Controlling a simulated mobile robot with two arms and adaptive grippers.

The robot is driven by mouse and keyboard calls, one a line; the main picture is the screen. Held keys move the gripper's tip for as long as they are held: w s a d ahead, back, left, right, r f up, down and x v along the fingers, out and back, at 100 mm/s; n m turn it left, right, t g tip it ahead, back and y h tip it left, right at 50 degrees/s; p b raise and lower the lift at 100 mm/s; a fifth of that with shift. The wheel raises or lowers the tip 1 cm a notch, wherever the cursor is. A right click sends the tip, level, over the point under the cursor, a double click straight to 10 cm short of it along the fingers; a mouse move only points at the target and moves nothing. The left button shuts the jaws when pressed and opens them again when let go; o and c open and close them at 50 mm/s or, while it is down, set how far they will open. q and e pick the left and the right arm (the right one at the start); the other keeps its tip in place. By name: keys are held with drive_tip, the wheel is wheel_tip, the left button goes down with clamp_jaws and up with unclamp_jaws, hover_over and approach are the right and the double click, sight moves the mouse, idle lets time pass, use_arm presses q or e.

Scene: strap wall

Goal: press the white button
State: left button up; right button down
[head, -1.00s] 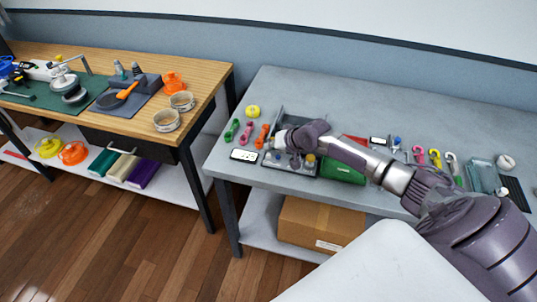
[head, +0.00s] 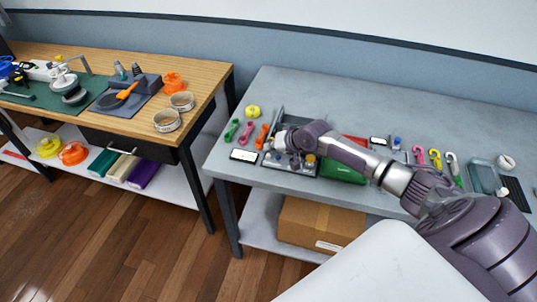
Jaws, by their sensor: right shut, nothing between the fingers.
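My right gripper (head: 281,141) is over the left part of a dark grey panel (head: 279,162) on the grey table. It points left and down, and its fingers are shut with nothing between them. The gripper and arm hide much of the panel. Small yellowish and dark knobs show at the panel's front edge, below the gripper. I cannot make out the white button for certain; a pale spot at the fingertips is too small to tell apart from the gripper. My left gripper is out of view.
Green, pink and orange strap pieces (head: 246,132) and a white label card (head: 244,155) lie left of the panel. A green pouch (head: 343,169) lies to its right. Coloured hooks (head: 435,158) and a glassy tray (head: 484,177) stand further right. The table's back is clear.

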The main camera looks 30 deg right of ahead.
sight(270, 155)
drive_tip(key=shift+f, duration=0.3)
drive_tip(key=shift+f+b, duration=0.3)
drive_tip(key=shift+f, duration=0.15)
idle(0.5)
idle(0.3)
drive_tip(key=shift+r+p, duration=0.85)
drive_tip(key=shift+p, duration=0.1)
drive_tip(key=shift+r, duration=0.1)
wheel_tip(270, 155, up, 5)
drive_tip(key=p, duration=0.5)
idle(0.4)
